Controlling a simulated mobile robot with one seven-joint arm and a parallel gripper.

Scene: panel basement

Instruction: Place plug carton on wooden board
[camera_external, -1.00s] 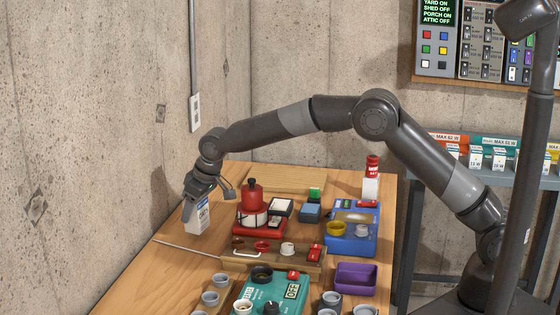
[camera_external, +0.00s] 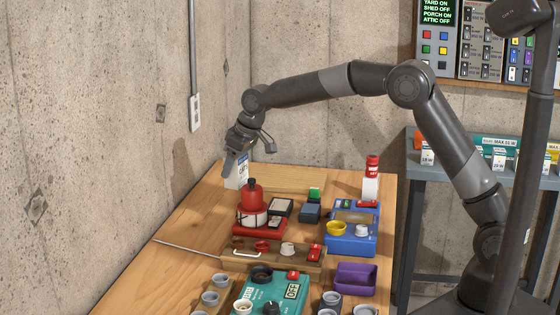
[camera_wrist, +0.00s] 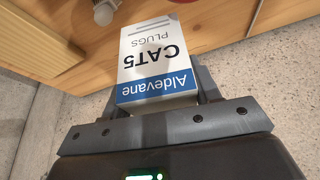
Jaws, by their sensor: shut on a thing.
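The plug carton (camera_external: 237,172) is a small white box with a blue band. In the wrist view the carton (camera_wrist: 158,60) reads "Aldevane CAT5 PLUGS" upside down. My gripper (camera_external: 236,160) is shut on it, with a dark finger on either side. The wooden board (camera_external: 295,177) is a pale flat board at the back of the workbench. The carton shows at the board's left end in the external view. I cannot tell whether the carton touches the board or hangs above it.
A red-and-white bottle (camera_external: 371,180) is at the back right. A blue device (camera_external: 350,240) and a purple tray (camera_external: 356,277) are nearer. The concrete wall (camera_external: 120,120) is close behind.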

